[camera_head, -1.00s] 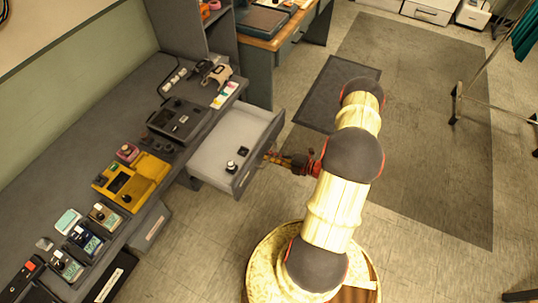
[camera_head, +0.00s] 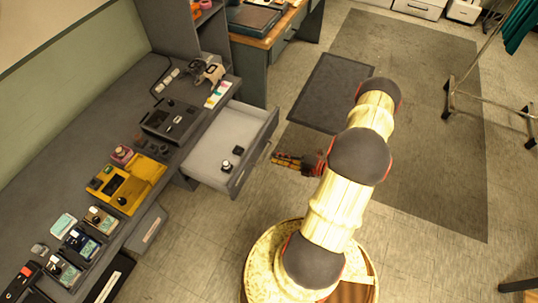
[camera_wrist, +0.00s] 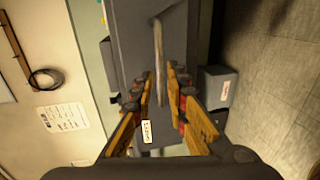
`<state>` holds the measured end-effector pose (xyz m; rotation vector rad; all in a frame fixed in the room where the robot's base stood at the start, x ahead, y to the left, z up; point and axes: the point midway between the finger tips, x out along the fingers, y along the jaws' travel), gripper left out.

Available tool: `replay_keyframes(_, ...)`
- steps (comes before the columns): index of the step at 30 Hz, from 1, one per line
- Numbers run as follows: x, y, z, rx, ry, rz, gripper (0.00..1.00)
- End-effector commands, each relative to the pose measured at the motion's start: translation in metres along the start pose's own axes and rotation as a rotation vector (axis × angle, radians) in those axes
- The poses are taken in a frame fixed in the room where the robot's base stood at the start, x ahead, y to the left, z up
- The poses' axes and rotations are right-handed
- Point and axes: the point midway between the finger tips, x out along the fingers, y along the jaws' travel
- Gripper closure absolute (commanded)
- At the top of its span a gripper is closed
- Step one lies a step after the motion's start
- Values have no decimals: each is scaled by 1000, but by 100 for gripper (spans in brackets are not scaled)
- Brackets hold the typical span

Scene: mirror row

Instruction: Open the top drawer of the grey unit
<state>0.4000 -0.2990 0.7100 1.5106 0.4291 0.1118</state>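The grey unit's drawer (camera_head: 208,158) stands pulled well out from under the grey worktop, with two small dark items inside. Its grey front (camera_head: 254,152) faces my arm. In the wrist view, the long pale handle (camera_wrist: 158,55) runs along the drawer front (camera_wrist: 182,35). My gripper (camera_head: 274,158) is just off the drawer front, with a small gap in the head view. In the wrist view, my gripper (camera_wrist: 160,82) has its two fingers spread apart on either side of the handle line, holding nothing.
The worktop (camera_head: 75,135) carries a yellow device (camera_head: 128,187), a dark device (camera_head: 173,120) and several small boxes. A lower grey unit (camera_head: 148,232) with a label stands nearer the front. A dark mat (camera_head: 330,93) lies on open floor. A clothes rack (camera_head: 470,75) stands at right.

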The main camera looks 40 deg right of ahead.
Motion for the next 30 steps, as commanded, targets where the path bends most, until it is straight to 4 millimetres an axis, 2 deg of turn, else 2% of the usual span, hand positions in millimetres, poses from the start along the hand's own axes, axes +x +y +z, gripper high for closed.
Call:
replay_keyframes(1,-12,0,1,0,-5,0,85)
replay_keyframes(6,-40,0,1,0,-4,-1,85)
replay_keyframes(11,-55,0,0,0,-1,-1,85)
replay_keyframes(30,-60,0,0,0,0,-1,85)
